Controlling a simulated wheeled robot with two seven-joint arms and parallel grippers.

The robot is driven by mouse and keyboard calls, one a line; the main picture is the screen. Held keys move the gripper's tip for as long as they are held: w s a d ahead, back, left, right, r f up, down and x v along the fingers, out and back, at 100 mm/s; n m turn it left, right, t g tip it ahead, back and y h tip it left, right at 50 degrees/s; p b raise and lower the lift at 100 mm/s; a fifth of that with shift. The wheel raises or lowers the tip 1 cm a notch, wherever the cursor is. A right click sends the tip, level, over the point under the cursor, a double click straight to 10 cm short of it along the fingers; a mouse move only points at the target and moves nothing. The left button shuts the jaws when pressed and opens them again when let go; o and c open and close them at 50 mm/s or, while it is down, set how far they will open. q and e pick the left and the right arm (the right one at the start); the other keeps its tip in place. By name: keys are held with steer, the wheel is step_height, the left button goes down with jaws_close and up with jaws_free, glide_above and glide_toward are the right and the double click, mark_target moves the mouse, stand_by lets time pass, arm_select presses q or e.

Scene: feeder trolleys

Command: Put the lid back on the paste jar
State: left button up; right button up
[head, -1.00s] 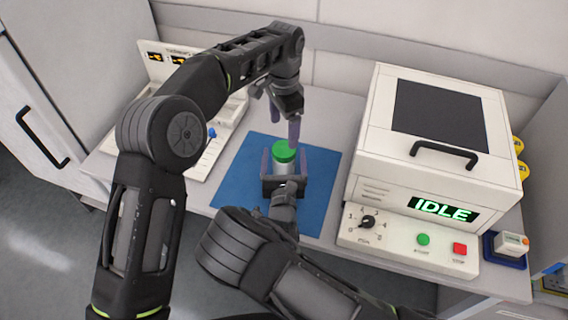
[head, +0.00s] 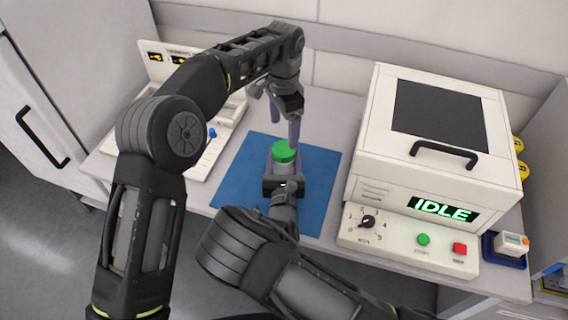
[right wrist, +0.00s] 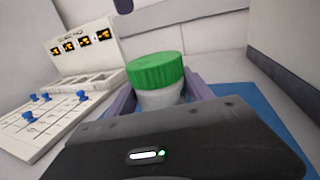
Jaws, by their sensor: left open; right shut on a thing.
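The paste jar (right wrist: 160,97) is white with a green lid (right wrist: 155,70) on its top; I cannot tell whether the lid is screwed down. In the head view the green lid (head: 284,151) shows above the blue mat, and the jar below it is mostly hidden by my right gripper. My right gripper (head: 284,166) is shut on the jar, with a finger on each side of it. My left gripper (head: 284,128) is open and points down just above and behind the lid, apparently holding nothing.
The blue mat (head: 238,178) lies under the jar. A white machine reading IDLE (head: 430,180) stands to the right. A white panel with blue knobs (head: 205,150) stands to the left. A small device (head: 511,243) sits at the far right.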

mark_target(284, 148)
jaws_close()
arm_select(q)
steer(key=n, duration=0.5)
steer(key=shift+n, duration=0.3)
steer(key=n, duration=1.4)
steer(key=shift+n, duration=0.3)
steer(key=n, duration=0.6)
steer(key=shift+n, duration=0.4)
steer(key=shift+f, duration=4)
steer(key=shift+c, duration=0.4)
